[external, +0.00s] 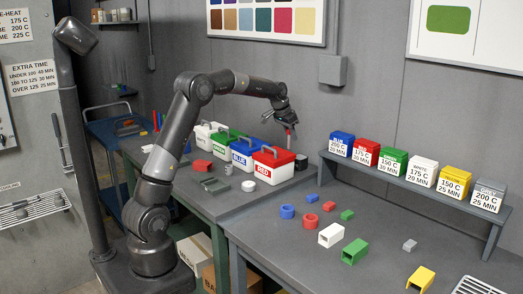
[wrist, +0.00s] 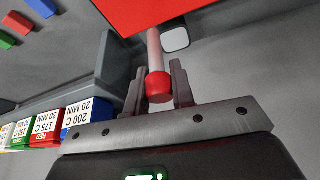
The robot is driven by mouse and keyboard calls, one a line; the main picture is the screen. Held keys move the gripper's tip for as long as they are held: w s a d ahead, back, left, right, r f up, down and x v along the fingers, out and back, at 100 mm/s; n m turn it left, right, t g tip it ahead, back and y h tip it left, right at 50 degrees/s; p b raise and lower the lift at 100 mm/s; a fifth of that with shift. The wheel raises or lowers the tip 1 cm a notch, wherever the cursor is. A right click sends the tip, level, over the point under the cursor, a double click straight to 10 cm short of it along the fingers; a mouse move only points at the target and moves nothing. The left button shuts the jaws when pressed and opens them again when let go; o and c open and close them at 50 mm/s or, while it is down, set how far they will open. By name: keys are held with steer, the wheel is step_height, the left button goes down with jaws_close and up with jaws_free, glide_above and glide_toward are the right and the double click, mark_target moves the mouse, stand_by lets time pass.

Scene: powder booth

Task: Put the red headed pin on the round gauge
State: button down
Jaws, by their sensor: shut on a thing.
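My gripper (external: 289,122) is above the back right of the left bench, near the red case (external: 273,166). In the wrist view my gripper (wrist: 158,72) has its two fingers on either side of the red headed pin (wrist: 159,87), which it holds. The pin's round red head is towards the palm, and its pale shaft (wrist: 154,48) points away past the fingertips towards a red surface. A small round white item (external: 248,186) lies on the bench left of the red case; I cannot tell whether it is the round gauge.
White (external: 207,136), green (external: 222,143) and blue (external: 243,153) cases stand in a row with the red one. A small dark box (external: 301,162) is behind the red case. The shelf (external: 415,189) at right bears several coloured labelled boxes. Loose coloured blocks lie on the right bench (external: 290,250).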

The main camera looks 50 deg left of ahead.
steer(key=s+d+r+n+y, duration=0.15)
steer(key=s+d, duration=0.35)
steer(key=s, duration=0.8)
steer(key=s+d+n+y, duration=0.1)
steer(key=s+d+n, duration=0.25)
steer(key=s, duration=0.95)
glide_above(249, 183)
step_height(249, 183, down, 7)
steer(key=shift+h, duration=0.25)
steer(key=shift+w+f, duration=0.1)
steer(key=shift+f, duration=1.9)
steer(key=shift+f, duration=0.2)
steer(key=c, duration=1.2)
jaws_free()
steer(key=shift+c, duration=0.2)
